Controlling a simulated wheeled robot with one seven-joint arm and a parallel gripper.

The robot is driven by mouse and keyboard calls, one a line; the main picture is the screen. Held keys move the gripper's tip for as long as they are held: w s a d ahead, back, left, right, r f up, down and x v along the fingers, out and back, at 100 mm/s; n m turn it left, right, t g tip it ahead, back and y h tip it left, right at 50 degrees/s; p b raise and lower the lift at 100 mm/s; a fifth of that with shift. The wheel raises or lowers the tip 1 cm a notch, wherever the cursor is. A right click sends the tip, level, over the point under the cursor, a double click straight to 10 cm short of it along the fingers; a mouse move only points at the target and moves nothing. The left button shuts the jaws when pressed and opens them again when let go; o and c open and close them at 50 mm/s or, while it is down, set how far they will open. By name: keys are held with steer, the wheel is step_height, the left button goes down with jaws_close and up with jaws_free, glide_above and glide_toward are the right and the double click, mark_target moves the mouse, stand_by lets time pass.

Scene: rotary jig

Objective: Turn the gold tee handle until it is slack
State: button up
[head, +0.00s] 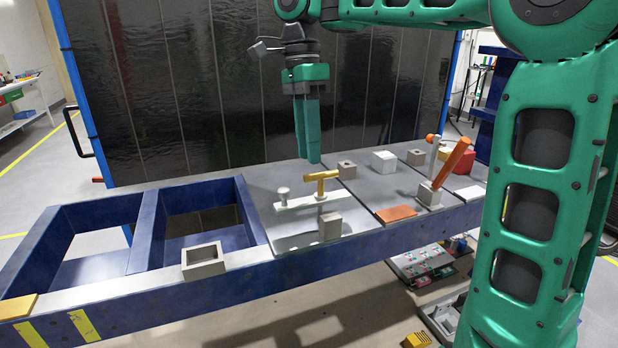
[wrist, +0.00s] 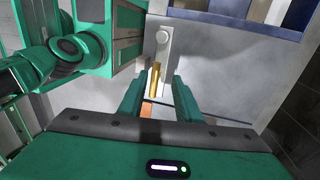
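The gold tee handle (head: 321,178) stands upright on a pale bar-shaped plate (head: 300,202) on the grey bench top, with its crossbar level. A pale round knob (head: 283,194) stands at the left end of the same plate. My gripper (head: 307,158) points down, above and apart from the tee handle, a little behind or to its left in the head view. In the wrist view my gripper (wrist: 157,88) has its two green fingers apart, with nothing between them touching. The gold tee handle (wrist: 155,80) shows in the gap, beyond the fingertips.
A grey block (head: 330,226) stands in front of the plate. An orange tilted lever (head: 453,163) and an orange flat pad (head: 396,213) lie to the right. Several small blocks stand behind. Blue open bays (head: 145,225) lie left, and a dark panel (head: 180,90) rises behind.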

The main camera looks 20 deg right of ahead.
mark_target(312, 178)
steer(key=shift+s+a+f, duration=0.1)
steer(key=shift+s+f, duration=0.15)
steer(key=shift+f, duration=0.5)
steer(key=shift+s+a+f, duration=0.1)
steer(key=shift+s+f, duration=0.1)
steer(key=shift+f, duration=0.5)
steer(key=shift+f, duration=0.1)
steer(key=shift+s+d+f, duration=0.15)
steer(key=shift+s+f, duration=0.1)
steer(key=shift+f, duration=0.15)
steer(key=shift+f, duration=0.15)
steer(key=shift+s+f, duration=0.25)
steer(key=shift+f, duration=0.8)
jaws_close()
